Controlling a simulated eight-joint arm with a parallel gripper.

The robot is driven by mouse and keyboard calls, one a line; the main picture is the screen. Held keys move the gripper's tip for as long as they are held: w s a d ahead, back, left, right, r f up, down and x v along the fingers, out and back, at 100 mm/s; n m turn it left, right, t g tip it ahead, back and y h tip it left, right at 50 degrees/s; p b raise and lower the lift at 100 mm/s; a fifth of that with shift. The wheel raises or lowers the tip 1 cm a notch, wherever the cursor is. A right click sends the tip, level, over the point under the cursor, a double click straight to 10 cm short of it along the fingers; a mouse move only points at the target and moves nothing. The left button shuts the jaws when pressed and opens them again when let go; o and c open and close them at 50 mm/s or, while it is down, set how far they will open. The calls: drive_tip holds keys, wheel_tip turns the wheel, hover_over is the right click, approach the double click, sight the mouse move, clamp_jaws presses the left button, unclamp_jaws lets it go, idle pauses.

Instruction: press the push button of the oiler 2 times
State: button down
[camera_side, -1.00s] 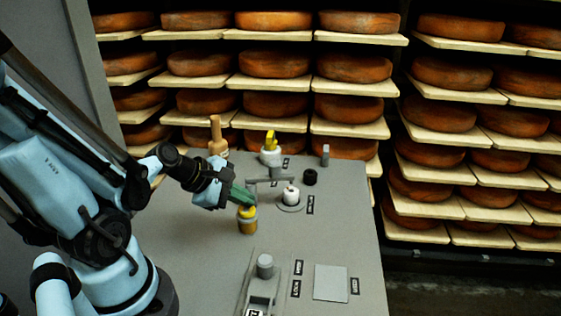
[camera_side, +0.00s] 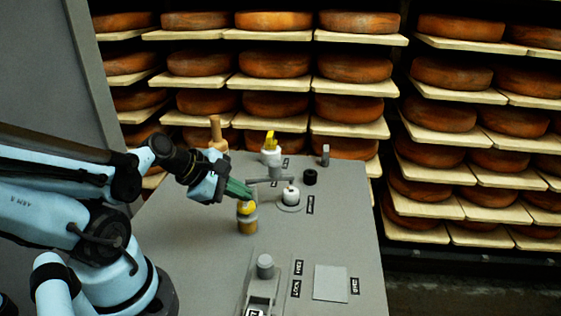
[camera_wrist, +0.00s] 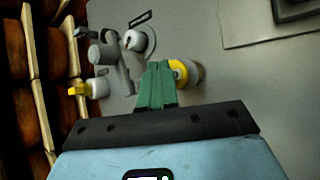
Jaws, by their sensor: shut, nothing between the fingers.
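A small cylinder with a yellow top, a grey band and an amber lower body stands upright on the grey panel; it looks like the oiler (camera_side: 247,222). It also shows in the wrist view (camera_wrist: 181,74), beside the fingertips. My gripper (camera_side: 246,193) has green fingers, shut and empty, slanting down to the right. The tips are at or just above the oiler's yellow top in the side view; I cannot tell whether they touch. In the wrist view the closed fingers (camera_wrist: 160,68) partly cover the oiler's left edge.
Behind the oiler are a grey lever arm (camera_side: 262,181), a white knob on a round base (camera_side: 291,196), a black knob (camera_side: 310,177) and a yellow-handled part (camera_side: 271,143). A grey latch unit (camera_side: 264,266) and flat square plate (camera_side: 331,282) are in front. Cheese shelves stand behind.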

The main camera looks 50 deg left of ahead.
sight(241, 206)
drive_tip(key=shift+r, duration=2.55)
idle(0.7)
drive_tip(key=r, duration=0.4)
drive_tip(key=shift+w+a, duration=0.15)
drive_tip(key=shift+w, duration=0.05)
drive_tip(key=shift+f, duration=4.4)
drive_tip(key=shift+f, duration=0.1)
drive_tip(key=shift+f, duration=0.3)
